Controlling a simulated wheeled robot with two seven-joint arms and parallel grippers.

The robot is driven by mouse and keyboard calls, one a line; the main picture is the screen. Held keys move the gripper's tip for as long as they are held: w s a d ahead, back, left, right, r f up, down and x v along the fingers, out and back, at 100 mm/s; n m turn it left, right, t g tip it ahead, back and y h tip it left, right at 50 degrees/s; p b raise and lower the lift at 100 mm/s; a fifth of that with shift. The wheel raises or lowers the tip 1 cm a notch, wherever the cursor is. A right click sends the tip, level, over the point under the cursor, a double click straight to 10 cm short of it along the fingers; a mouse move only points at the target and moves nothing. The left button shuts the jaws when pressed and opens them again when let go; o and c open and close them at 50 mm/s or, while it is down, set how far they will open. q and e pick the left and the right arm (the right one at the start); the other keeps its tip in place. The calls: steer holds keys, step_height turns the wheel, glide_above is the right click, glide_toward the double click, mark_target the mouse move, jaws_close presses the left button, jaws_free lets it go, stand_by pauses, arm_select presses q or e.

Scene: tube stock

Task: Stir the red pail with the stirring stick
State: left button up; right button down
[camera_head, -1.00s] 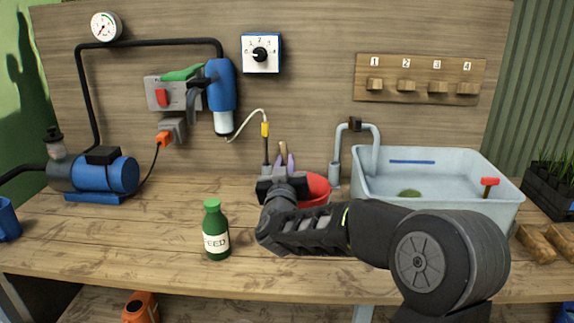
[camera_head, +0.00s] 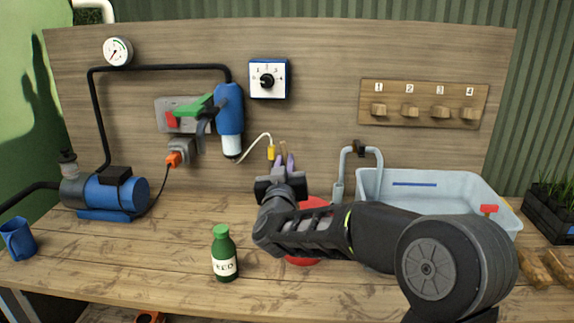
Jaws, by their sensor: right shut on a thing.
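The red pail (camera_head: 303,262) stands on the bench, mostly hidden behind my right forearm; red shows above and below the arm. My left gripper is not in view.
A green bottle (camera_head: 225,254) stands left of my right arm. A pale water tub (camera_head: 440,181) with a pipe is behind the arm on the right. A blue pump (camera_head: 117,193) and a blue mug (camera_head: 18,240) are at left. The front left bench is clear.

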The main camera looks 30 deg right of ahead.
mark_target(283, 145)
steer(key=shift+a+r+p, duration=0.2)
steer(key=shift+r+p, duration=0.5)
steer(key=shift+r, duration=0.25)
steer(key=shift+a+r+p, duration=0.2)
steer(key=shift+r+p, duration=0.5)
steer(key=shift+r, duration=0.35)
step_height(283, 145, up, 5)
steer(key=p, duration=0.4)
stand_by(0.5)
